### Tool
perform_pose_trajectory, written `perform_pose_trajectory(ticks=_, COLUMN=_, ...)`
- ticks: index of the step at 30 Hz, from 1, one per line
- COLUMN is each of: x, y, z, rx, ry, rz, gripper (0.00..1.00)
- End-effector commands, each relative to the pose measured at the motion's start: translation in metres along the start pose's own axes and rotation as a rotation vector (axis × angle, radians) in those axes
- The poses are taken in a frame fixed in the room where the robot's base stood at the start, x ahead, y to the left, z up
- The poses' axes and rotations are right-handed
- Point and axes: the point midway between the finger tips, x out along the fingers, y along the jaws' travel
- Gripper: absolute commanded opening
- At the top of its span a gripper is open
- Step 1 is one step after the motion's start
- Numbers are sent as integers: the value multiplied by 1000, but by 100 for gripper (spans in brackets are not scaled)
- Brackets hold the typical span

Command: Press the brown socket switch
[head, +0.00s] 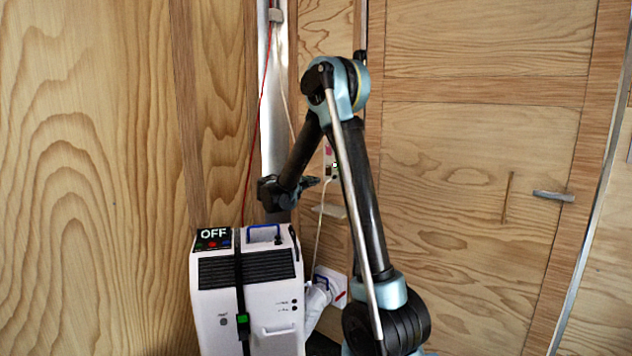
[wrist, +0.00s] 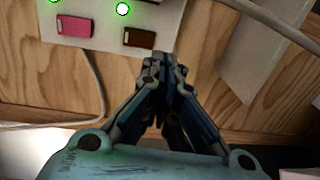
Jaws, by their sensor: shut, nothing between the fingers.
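The brown switch (wrist: 139,38) is on a white socket panel (wrist: 105,30) in the wrist view. A pink switch (wrist: 74,27) sits to its left, and a lit green light (wrist: 122,9) is above the brown one. My gripper (wrist: 163,65) is shut and empty, its tips just below and right of the brown switch in the picture. I cannot tell the depth gap between them. In the head view my gripper (head: 315,181) points right toward the wall panel (head: 329,157), which my arm partly hides. The brown switch is not clear there.
A white machine (head: 268,285) with an "OFF" sign (head: 213,234) stands in front of the wall, below my gripper. A white cable (wrist: 98,85) hangs by the panel in the wrist view. A wooden door (head: 470,190) with a metal handle (head: 553,196) is at right.

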Motion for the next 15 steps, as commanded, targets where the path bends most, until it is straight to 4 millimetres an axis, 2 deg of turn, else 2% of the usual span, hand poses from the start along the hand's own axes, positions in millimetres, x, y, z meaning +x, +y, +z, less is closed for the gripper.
perform_pose_trajectory(ticks=1, x=-13, y=-2, z=-2, rx=-1, ry=7, rz=0, gripper=0)
perform_pose_trajectory(ticks=6, x=-44, y=-8, z=-2, rx=-1, ry=6, rz=0, gripper=0)
perform_pose_trajectory(ticks=12, x=-65, y=-12, z=-2, rx=0, ry=6, rz=0, gripper=0)
perform_pose_trajectory(ticks=15, x=-70, y=-14, z=-2, rx=0, ry=5, rz=0, gripper=0)
